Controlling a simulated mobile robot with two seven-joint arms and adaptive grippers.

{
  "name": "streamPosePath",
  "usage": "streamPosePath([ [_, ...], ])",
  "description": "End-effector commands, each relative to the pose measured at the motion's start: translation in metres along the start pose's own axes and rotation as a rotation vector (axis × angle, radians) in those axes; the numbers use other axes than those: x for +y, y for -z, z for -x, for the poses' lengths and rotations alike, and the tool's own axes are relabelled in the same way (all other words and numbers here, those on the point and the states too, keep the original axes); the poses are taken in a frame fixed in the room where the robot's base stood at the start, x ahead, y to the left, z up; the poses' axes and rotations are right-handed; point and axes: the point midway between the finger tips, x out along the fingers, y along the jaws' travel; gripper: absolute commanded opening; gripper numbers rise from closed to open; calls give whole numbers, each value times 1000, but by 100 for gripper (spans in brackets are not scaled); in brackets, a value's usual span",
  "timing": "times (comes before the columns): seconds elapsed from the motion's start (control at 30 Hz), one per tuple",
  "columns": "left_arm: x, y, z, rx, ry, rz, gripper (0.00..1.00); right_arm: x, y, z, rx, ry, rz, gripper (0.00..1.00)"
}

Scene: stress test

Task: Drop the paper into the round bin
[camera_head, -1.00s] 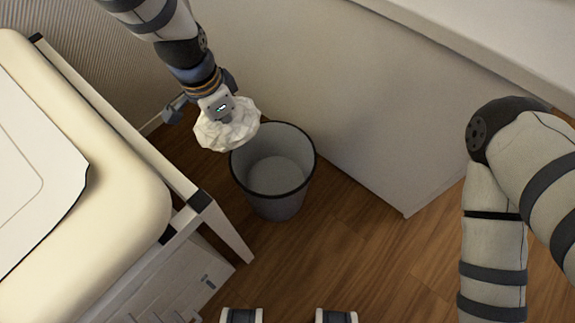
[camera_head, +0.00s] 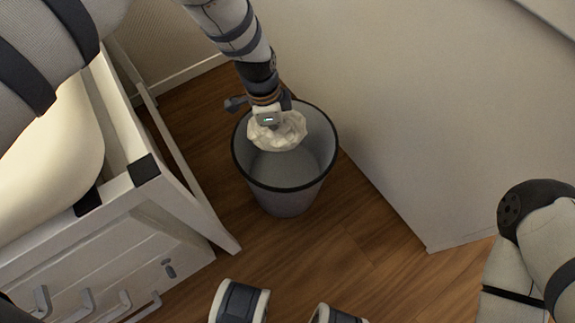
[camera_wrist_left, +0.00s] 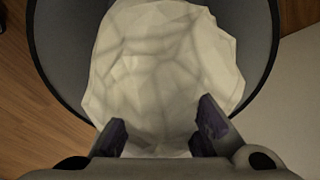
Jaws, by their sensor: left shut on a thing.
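The crumpled white paper (camera_head: 284,133) is in my left gripper (camera_head: 270,122), which is shut on it. In the head view both are over the far part of the round grey bin (camera_head: 287,205); its dark rim encircles the paper. The left wrist view shows the paper (camera_wrist_left: 165,75) between my left gripper's fingers (camera_wrist_left: 160,135), with the bin's wall (camera_wrist_left: 62,50) around it. The bin stands upright on the floor, and the visible part of its inside looks empty. I cannot tell whether the paper is above the rim or slightly below it. My right gripper is not in view.
A white bench-like piece of furniture (camera_head: 110,240) with a cream cushion (camera_head: 50,160) stands left of the bin. A pale wall or panel (camera_head: 420,110) rises close behind and right of it. Wooden floor (camera_head: 340,265) is clear in front.

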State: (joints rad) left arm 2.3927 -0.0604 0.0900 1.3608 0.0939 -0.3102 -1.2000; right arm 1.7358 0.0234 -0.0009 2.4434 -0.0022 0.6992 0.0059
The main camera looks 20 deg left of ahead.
Motion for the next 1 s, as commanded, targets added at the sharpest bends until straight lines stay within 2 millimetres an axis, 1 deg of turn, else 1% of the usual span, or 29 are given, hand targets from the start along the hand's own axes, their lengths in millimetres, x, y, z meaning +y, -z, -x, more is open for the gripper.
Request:
streamPosePath([
  [0.03,0,0,-4,0,0,0,0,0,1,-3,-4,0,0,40],
  [0.23,-1,0,-2,1,3,0,0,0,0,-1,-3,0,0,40],
  [0.27,-1,0,-2,1,3,0,17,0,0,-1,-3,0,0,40],
  [0.3,-1,0,-2,1,3,0,26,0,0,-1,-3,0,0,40],
  [0.33,-1,0,-2,1,2,0,33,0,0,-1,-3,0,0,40],
  [0.37,-1,0,-2,1,2,0,36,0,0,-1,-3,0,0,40],
  [0.6,0,0,-2,0,2,1,36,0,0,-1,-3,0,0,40],
  [0.67,-1,0,1,1,2,1,36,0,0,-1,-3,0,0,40],
  [0.77,-1,0,16,1,3,2,36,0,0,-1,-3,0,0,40],
  [1.0,-1,1,82,3,5,1,36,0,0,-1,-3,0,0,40],
])
